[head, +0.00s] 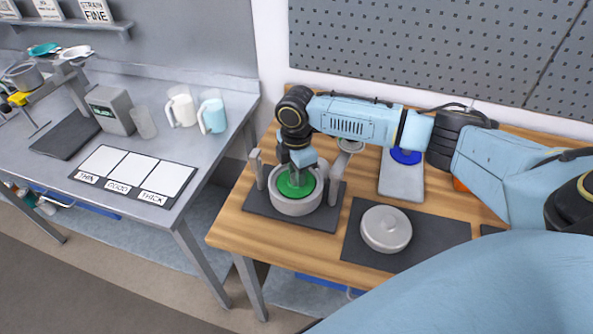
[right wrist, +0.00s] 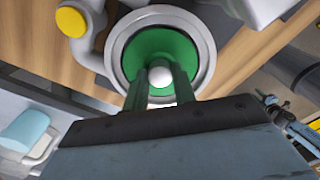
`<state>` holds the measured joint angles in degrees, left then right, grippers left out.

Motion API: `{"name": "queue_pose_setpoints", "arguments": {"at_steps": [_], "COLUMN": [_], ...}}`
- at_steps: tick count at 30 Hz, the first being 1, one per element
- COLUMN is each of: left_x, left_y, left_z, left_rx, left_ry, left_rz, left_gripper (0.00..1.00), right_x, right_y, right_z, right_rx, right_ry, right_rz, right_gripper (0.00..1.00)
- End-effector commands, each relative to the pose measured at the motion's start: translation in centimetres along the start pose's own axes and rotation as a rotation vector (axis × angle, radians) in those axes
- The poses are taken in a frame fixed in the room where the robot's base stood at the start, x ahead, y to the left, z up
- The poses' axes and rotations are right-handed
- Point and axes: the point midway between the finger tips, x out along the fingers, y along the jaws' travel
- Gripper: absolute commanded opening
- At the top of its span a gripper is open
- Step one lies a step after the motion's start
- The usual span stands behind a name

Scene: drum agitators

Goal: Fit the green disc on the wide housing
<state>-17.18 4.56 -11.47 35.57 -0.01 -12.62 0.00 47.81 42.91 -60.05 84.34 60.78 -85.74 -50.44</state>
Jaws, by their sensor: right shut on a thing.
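The green disc (head: 297,188) shows inside the round rim of the grey wide housing (head: 296,208), which stands on a dark mat. In the right wrist view the green disc (right wrist: 178,44) lies within the housing's ring (right wrist: 207,55), roughly concentric. I cannot tell whether it rests on the housing or hangs just above it. My right gripper (head: 297,177) points down over the disc. In the right wrist view its two fingers (right wrist: 161,85) are shut on the pale round knob (right wrist: 160,75) at the disc's middle. My left gripper is in neither view.
Grey posts (head: 334,190) stand beside the housing. A grey round lid (head: 386,229) lies on a dark mat to the right. A blue disc (head: 406,156) lies on a grey tray (head: 402,186) behind. A metal table (head: 200,163) with cups stands at the left.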

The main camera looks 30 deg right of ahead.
Motion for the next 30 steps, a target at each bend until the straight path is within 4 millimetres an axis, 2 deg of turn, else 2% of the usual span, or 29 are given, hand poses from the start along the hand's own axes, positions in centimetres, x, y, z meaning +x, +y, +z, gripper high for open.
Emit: {"name": "queue_pose_setpoints", "arguments": {"at_steps": [13, 30], "left_x": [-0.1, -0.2], "left_y": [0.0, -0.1], "left_z": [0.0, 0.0], "left_rx": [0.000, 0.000], "left_ry": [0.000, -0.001], "left_rz": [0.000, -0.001], "left_gripper": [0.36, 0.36], "right_x": [1.1, 1.2], "right_y": [0.0, 0.0], "right_z": [0.0, 0.0], "right_rx": [0.000, 0.000], "right_ry": [0.000, 0.000], "right_rz": [0.000, 0.000], "right_gripper": [0.00, 0.00]}}
